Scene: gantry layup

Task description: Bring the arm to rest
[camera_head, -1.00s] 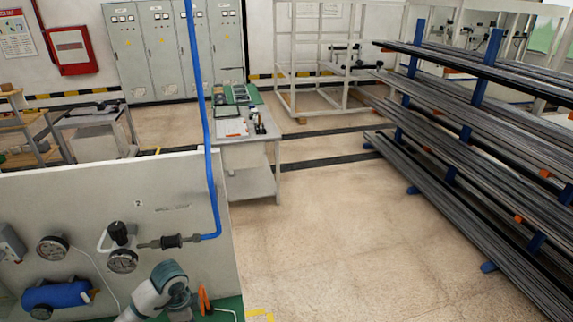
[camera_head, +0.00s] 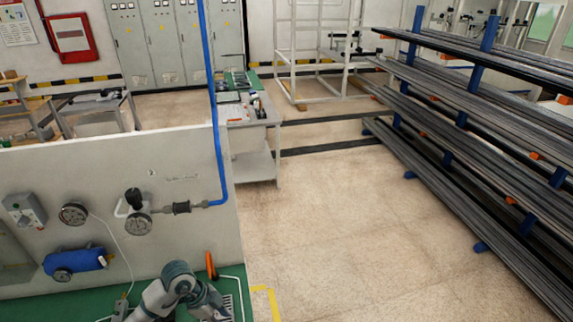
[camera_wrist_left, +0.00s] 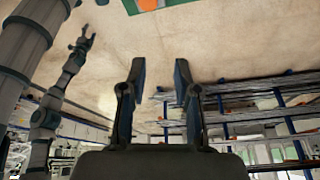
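One of my arms (camera_head: 178,272) shows at the bottom of the head view, in front of the grey panel, with a teal joint uppermost. No fingertips can be made out there. In the left wrist view my left gripper (camera_wrist_left: 160,64) is open, its two dark fingers apart with nothing between them and floor beyond. My other arm shows along the left of that view, and my right gripper (camera_wrist_left: 87,38) at its end is small, with its fingers apart and nothing seen in them.
The grey panel (camera_head: 110,170) carries gauges, a blue cylinder (camera_head: 75,262) and a blue pipe (camera_head: 214,130). An orange-handled item (camera_head: 210,265) is beside my arm. A white bench (camera_head: 255,165) stands behind. Racks of long bars (camera_head: 470,140) line the right. The middle floor is clear.

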